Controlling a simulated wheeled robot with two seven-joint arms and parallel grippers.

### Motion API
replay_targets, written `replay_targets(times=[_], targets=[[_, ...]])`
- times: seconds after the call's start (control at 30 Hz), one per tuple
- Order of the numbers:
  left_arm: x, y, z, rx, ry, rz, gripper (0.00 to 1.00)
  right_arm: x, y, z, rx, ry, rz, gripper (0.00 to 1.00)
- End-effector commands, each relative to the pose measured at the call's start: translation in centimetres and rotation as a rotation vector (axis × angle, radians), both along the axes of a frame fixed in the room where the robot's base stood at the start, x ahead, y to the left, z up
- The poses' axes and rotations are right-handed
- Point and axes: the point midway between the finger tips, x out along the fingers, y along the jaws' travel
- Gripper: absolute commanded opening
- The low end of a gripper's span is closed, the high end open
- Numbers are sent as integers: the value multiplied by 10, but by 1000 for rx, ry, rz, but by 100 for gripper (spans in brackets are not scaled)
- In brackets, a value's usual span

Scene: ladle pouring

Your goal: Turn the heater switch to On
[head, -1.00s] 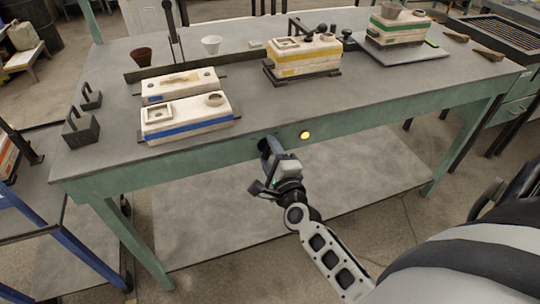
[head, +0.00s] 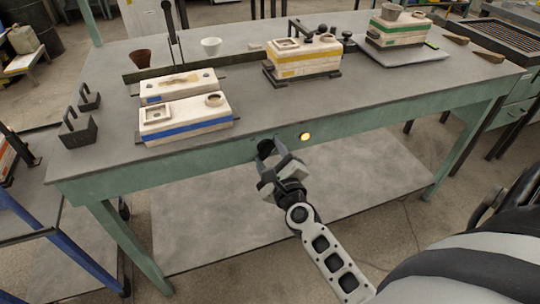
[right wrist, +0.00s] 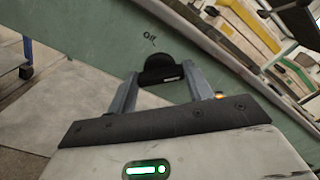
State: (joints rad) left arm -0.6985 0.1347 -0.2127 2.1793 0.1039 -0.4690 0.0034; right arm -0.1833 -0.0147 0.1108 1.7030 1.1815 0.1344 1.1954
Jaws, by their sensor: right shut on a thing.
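The heater switch is a black knob (head: 265,148) on the green front edge of the workbench. In the right wrist view the knob (right wrist: 161,70) sits between the fingertips, with a white mark on it and the word "Off" on the panel above it. My right gripper (head: 273,157) is shut on the knob, one finger on each side; its fingers also show in the right wrist view (right wrist: 162,82). Any "On" label is hidden or too small to read. My left gripper is not in view.
A round lamp (head: 305,136) glows pale yellow right of the knob. On the workbench (head: 240,112) stand a blue-striped mould (head: 187,125), a yellow-striped mould (head: 302,62), a green-striped mould (head: 399,34) and small cups. Floor space in front of the bench is clear.

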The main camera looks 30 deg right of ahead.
Motion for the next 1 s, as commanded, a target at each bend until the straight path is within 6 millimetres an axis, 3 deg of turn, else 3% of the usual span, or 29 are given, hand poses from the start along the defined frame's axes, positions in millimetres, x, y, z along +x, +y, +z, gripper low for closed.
replay_targets(times=[0.3, 0.33, 0.4, 0.77, 1.0], targets=[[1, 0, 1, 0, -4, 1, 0, 0, 0, -1, 9, 0, -1, 28], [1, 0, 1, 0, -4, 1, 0, 0, 0, -1, 9, 0, -1, 54], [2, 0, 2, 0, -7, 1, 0, 0, 0, -1, 8, 0, -1, 73], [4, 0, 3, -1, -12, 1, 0, -4, 1, -1, 4, 0, 0, 73], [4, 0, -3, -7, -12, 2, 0, -44, 10, -3, 4, 4, 1, 73]])
